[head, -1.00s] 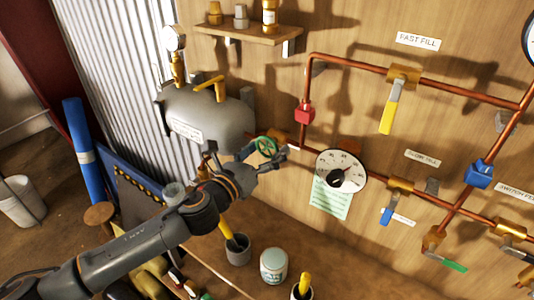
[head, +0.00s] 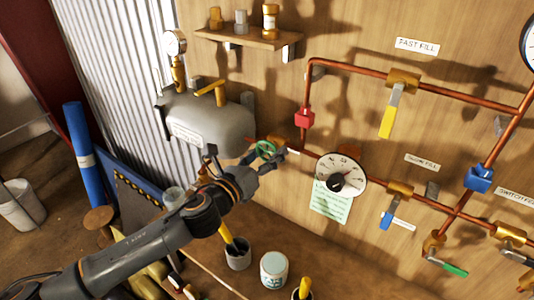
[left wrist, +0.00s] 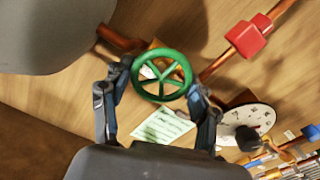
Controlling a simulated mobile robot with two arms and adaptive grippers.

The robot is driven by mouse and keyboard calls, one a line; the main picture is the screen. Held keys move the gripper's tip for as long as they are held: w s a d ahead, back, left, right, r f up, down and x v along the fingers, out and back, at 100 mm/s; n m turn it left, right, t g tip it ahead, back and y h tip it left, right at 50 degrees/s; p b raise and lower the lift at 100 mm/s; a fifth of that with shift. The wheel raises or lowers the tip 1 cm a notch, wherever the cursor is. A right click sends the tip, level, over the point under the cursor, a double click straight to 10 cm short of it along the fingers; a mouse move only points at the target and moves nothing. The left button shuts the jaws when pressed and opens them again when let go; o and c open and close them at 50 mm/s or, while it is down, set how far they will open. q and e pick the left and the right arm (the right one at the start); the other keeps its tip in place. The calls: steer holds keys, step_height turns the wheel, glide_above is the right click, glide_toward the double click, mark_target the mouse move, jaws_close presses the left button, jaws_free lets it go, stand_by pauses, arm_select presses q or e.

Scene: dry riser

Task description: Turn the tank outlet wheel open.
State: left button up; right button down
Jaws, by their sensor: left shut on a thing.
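The tank outlet wheel (head: 264,149) is a small green spoked handwheel beside the grey tank (head: 208,122), on the pipe near the wooden wall. In the left wrist view the green wheel (left wrist: 162,52) faces me, with its rim and spokes clear. My left gripper (head: 262,158) is at the wheel. In the left wrist view my left gripper (left wrist: 160,78) has one finger on each side of the rim, shut on it. The fingers partly hide the wheel in the head view. My right gripper is not in view.
A white dial (head: 340,178) and a green note (head: 330,202) are right of the wheel. Copper pipes carry a red fitting (head: 304,117) and a yellow lever (head: 389,118). Cups and a jar (head: 274,270) stand on the bench below my arm.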

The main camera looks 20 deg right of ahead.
arm_select(q)
steer(key=n, duration=0.2)
steer(key=shift+s+n+p, duration=0.1)
steer(key=shift+n+p, duration=0.3)
steer(key=n+p, duration=0.1)
steer(key=n, duration=0.3)
steer(key=shift+d+r+n, duration=0.1)
steer(key=shift+r+n, duration=0.05)
steer(key=shift+n, duration=0.15)
steer(key=n+p, duration=0.1)
steer(key=n, duration=0.3)
steer(key=shift+r+n, duration=0.1)
steer(key=shift+n, duration=0.2)
steer(key=n+p, duration=0.1)
steer(key=n, duration=0.2)
steer(key=shift+r+n, duration=0.1)
steer(key=shift+n, duration=0.2)
steer(key=n, duration=0.4)
steer(key=shift+r+p, duration=0.1)
steer(key=shift+p, duration=0.2)
steer(key=n, duration=0.5)
steer(key=o, duration=1.1)
steer(key=shift+o, duration=0.2)
